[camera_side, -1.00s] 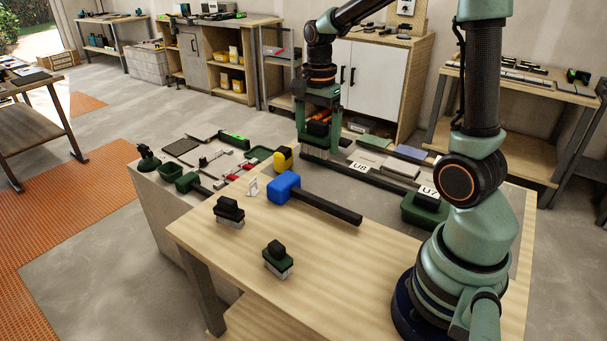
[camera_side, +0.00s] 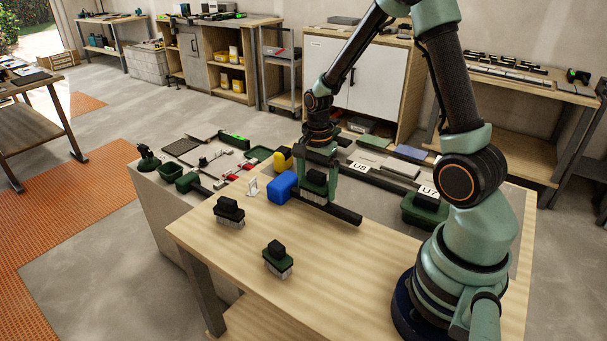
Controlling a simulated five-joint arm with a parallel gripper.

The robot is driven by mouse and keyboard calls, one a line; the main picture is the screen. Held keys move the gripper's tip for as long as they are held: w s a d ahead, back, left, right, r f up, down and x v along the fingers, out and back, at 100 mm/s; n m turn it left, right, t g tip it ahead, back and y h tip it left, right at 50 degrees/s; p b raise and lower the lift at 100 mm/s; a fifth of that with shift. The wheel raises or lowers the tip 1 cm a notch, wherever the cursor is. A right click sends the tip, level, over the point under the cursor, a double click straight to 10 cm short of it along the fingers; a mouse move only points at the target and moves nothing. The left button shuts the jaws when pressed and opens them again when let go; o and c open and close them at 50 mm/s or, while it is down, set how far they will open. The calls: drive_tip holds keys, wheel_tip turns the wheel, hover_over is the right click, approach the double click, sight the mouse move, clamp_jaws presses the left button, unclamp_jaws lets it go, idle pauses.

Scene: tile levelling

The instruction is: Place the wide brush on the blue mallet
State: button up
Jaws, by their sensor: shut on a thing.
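The blue mallet (camera_side: 282,187) lies on the wooden table, its blue head to the left and its dark handle (camera_side: 348,216) running toward the lower right. My gripper (camera_side: 317,180) is shut on the wide brush (camera_side: 313,198), which has a dark body and pale bristles pointing down. The brush is at the mallet, over the handle just right of the head. It covers part of the handle. I cannot tell whether the bristles touch the handle.
A black-topped brush (camera_side: 229,213) and a green brush (camera_side: 278,261) stand on the table in front. A yellow object (camera_side: 283,160) and a small white stand (camera_side: 252,188) are behind the mallet. A green tub (camera_side: 425,211) is at right.

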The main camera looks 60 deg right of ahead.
sight(316, 173)
drive_tip(key=o, duration=1.4)
drive_tip(key=shift+f, duration=0.15)
wheel_tip(316, 173, up, 11)
drive_tip(key=shift+r, duration=0.7)
drive_tip(key=s+a+r+n+t, duration=0.2)
drive_tip(key=a+n, duration=0.4)
drive_tip(key=n, duration=0.3)
drive_tip(key=s+a+r+n+t, duration=0.3)
drive_tip(key=a+r+n, duration=0.3)
drive_tip(key=n, duration=0.3)
drive_tip(key=shift+s+t, duration=0.3)
drive_tip(key=shift+s, duration=0.45)
